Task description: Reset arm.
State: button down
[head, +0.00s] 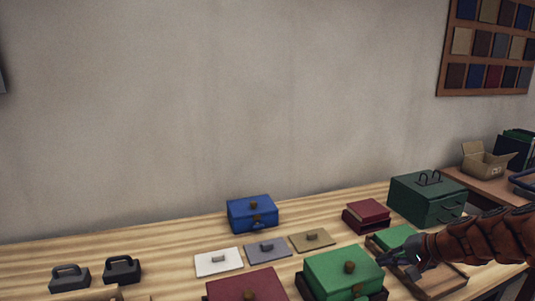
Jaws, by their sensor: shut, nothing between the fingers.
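My gripper (390,259) is at the lower right of the head view, at the end of my brown-red arm. My arm hides part of this tray. I cannot tell whether the gripper touches anything.
A blue box (252,211), white (218,264), grey (267,253) and tan (312,243) lids, a dark red box (246,289), a red stack (366,214) and a dark green case (427,200) stand on the wooden table (150,240). Two dark handled blocks (122,269) are at left.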

jog(key=s+a+r+n+g+h+p, duration=0.1)
jog(key=s+a+r+n+g, duration=0.15)
jog(key=s+a, duration=0.55)
jog(key=s+a+r+n+g+p, duration=0.1)
jog(key=s+a+n+g+p, duration=0.2)
jog(key=s+a, duration=0.55)
jog(key=s+d+n+g+h, duration=0.1)
jog(key=s+h, duration=0.1)
jog(key=s, duration=0.7)
jog(key=s+d+n+g+h+p, duration=0.1)
jog(key=s+n+g+h, duration=0.1)
jog(key=s, duration=0.7)
jog(key=shift+h, duration=0.7)
jog(key=c, duration=1.9)
grip_release()
jog(key=shift+s+r, duration=0.1)
